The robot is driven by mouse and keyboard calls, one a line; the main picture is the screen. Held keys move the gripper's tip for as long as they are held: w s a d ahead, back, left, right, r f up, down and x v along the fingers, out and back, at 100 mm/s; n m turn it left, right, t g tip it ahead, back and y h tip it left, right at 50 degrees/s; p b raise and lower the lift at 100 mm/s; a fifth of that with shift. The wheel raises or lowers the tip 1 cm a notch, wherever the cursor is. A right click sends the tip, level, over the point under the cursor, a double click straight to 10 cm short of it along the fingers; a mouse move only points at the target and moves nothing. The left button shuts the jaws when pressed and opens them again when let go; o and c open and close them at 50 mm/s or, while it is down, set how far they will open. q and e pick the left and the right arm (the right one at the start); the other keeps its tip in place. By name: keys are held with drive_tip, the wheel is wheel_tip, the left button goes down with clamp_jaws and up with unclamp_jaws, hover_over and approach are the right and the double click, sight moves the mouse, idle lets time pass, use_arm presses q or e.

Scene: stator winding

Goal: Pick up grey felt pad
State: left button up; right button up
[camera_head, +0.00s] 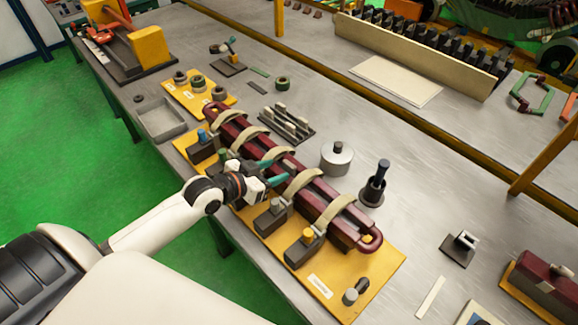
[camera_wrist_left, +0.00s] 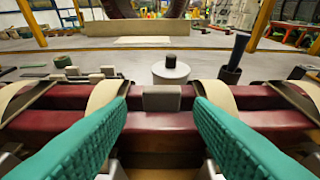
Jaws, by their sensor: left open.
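A small grey block (camera_wrist_left: 162,98), which looks like the grey felt pad, sits against the dark red coil bar (camera_wrist_left: 70,120) in the left wrist view. It lies between the two teal fingertips of my left gripper (camera_wrist_left: 159,108), with a gap on each side. In the head view, my left gripper (camera_head: 272,168) is open over the middle of the dark red coil (camera_head: 318,197). The grey block cannot be made out there beside the fingers. My right gripper is not in view.
Beige straps (camera_head: 303,184) cross the coil on a yellow base (camera_head: 375,275). A grey cylinder (camera_head: 336,158) and a dark post (camera_head: 374,183) stand behind it. A grey tray (camera_head: 160,119) and a dark slotted block (camera_head: 287,123) lie nearby. The metal tabletop is open behind the posts.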

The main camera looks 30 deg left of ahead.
sight(287, 167)
use_arm(q)
drive_tip(key=x, duration=0.4)
drive_tip(key=shift+d+p, duration=0.1)
drive_tip(key=shift+p, duration=0.3)
drive_tip(key=shift+s, duration=0.15)
drive_tip(key=c, duration=0.7)
drive_tip(key=shift+c, duration=0.2)
